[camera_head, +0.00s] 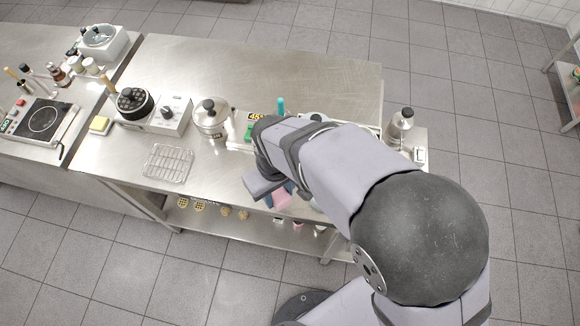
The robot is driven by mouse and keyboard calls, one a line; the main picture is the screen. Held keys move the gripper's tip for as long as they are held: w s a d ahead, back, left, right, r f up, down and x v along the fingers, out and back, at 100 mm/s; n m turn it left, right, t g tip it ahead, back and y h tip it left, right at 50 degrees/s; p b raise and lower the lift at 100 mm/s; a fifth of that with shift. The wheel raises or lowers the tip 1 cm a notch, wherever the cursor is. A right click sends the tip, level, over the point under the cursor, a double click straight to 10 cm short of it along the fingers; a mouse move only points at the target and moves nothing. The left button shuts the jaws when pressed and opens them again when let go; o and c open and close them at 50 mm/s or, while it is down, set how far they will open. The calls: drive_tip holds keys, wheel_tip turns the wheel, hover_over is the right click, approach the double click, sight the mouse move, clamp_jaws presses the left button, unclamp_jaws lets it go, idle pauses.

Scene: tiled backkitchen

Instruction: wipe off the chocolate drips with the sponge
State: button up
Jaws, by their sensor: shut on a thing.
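My gripper (273,192) is over the front edge of the steel counter (215,165), right of the wire rack. It is shut on a pink block (282,200) that looks like the sponge; only part of it shows below the jaws. My arm covers much of the counter's right part. I cannot make out any chocolate drips; they may be hidden behind my arm or too small. I cannot tell whether the pink block touches the counter.
A wire rack (168,163) lies left of my gripper. A steel canister (402,122) stands at the right. The counter's back is clear.

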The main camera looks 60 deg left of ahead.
drive_tip(key=shift+f+b, duration=3)
drive_tip(key=shift+f, duration=0.6)
drive_tip(key=shift+f+b, duration=0.35)
drive_tip(key=shift+f, duration=0.3)
drive_tip(key=shift+w+a+r, duration=0.3)
drive_tip(key=shift+r, duration=0.15)
drive_tip(key=shift+c, duration=0.3)
drive_tip(key=shift+w+a+f, duration=0.15)
drive_tip(key=shift+w+a, duration=1.45)
drive_tip(key=shift+w, duration=0.05)
drive_tip(key=shift+w+a+f, duration=0.15)
drive_tip(key=shift+w+a, duration=0.8)
drive_tip(key=shift+s+d, duration=0.3)
drive_tip(key=shift+s, duration=0.05)
drive_tip(key=shift+s+d, duration=2.45)
drive_tip(key=shift+d, duration=0.05)
drive_tip(key=shift+s+d+r+p, duration=0.1)
drive_tip(key=shift+d+r+p, duration=0.05)
drive_tip(key=shift+r+p, duration=0.2)
wheel_tip(320, 180, up, 8)
drive_tip(key=p, duration=0.5)
drive_tip(key=shift+f+p, duration=0.2)
drive_tip(key=shift+p, duration=0.2)
